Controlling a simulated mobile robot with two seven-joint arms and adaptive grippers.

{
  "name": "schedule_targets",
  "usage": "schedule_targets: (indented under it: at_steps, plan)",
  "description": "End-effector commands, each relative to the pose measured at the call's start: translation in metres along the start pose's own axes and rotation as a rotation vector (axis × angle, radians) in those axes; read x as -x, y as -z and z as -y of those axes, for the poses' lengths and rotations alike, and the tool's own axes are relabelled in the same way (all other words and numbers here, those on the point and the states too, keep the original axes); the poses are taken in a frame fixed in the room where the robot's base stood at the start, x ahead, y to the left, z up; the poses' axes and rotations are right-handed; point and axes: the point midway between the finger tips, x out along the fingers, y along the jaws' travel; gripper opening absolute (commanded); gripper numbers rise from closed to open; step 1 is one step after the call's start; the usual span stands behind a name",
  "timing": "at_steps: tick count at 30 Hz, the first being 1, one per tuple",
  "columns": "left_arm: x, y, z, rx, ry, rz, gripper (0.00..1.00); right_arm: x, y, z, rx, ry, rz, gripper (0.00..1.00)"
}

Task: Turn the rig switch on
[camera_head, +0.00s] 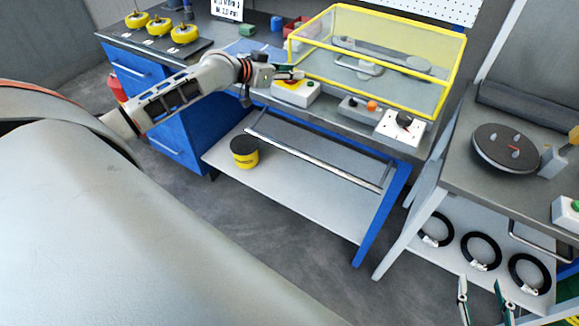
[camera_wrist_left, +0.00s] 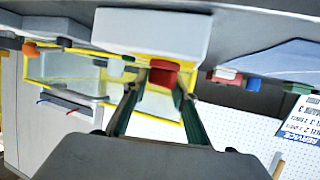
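A white box with a dark rotary knob (camera_head: 403,122) stands at the front right corner of the bench; it looks like a switch, but I cannot read a label. To its left is a grey box with an orange button (camera_head: 359,107). Further left, a white box with a yellow top (camera_head: 295,92) lies under my left gripper (camera_head: 291,74). In the left wrist view, a white box (camera_wrist_left: 150,35) with a red button (camera_wrist_left: 163,76) shows at the spread fingers (camera_wrist_left: 160,92); contact is unclear. My right gripper (camera_head: 483,288) is open and empty at the lower right.
A yellow-framed clear guard (camera_head: 385,58) covers the rig behind the boxes. The bench's lower shelf (camera_head: 300,180) holds a yellow and black tin (camera_head: 244,151). A second table with a dark turntable (camera_head: 507,148) stands right, with black coils (camera_head: 481,250) below it.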

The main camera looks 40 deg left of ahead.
Motion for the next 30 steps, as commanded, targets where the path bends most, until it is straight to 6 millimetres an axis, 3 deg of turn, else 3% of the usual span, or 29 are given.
schedule_targets:
  at_steps: [10,21,30]
  plan:
    - [0.000,0.000,-0.001,0.058,0.132,0.002,0.26,0.008,0.024,-0.006,0.000,0.000,0.001,0.40]
    - [0.000,0.000,0.000,0.120,0.288,0.002,0.26,0.011,0.031,-0.008,-0.001,0.001,0.003,0.40]
    - [0.051,-0.001,-0.013,0.110,0.283,0.003,0.26,0.010,0.029,-0.008,-0.001,0.001,0.002,0.40]
